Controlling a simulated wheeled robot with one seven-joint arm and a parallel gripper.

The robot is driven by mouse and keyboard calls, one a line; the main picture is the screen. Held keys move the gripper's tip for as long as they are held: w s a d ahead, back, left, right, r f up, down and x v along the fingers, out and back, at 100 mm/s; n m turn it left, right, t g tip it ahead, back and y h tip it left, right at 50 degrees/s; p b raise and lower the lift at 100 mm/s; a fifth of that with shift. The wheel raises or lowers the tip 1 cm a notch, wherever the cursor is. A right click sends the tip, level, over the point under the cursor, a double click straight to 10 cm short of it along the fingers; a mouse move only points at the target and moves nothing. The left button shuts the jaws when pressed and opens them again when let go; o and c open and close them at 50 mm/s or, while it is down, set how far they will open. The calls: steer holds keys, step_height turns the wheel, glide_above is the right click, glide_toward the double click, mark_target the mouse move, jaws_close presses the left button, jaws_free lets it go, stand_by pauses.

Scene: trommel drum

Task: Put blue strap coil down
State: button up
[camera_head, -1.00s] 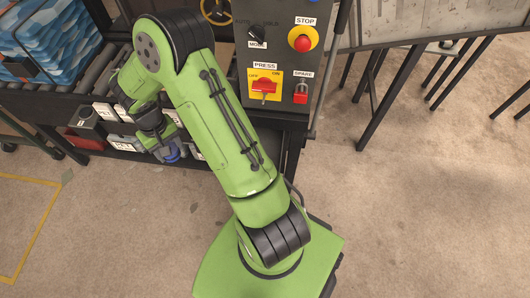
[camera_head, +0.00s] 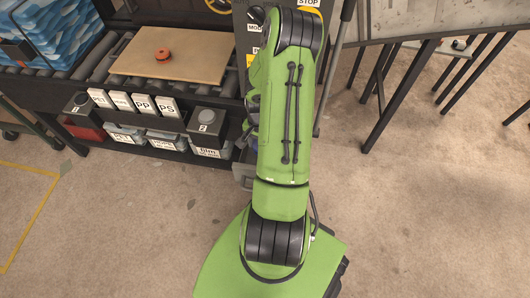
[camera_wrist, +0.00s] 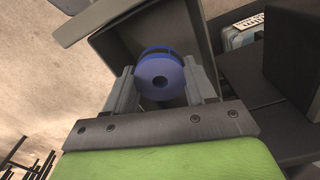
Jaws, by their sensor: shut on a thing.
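A wooden board (camera_head: 172,58) with an orange coil (camera_head: 162,54) lies on the roller bench. Below are labelled tags (camera_head: 142,104), numbered dark boxes (camera_head: 205,120) and labelled bins (camera_head: 165,139). A control panel is partly behind my arm.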

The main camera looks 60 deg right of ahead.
step_height(320, 180, down, 10)
steer(key=b, duration=0.4)
steer(key=shift+f, duration=0.15)
steer(key=o, duration=1.2)
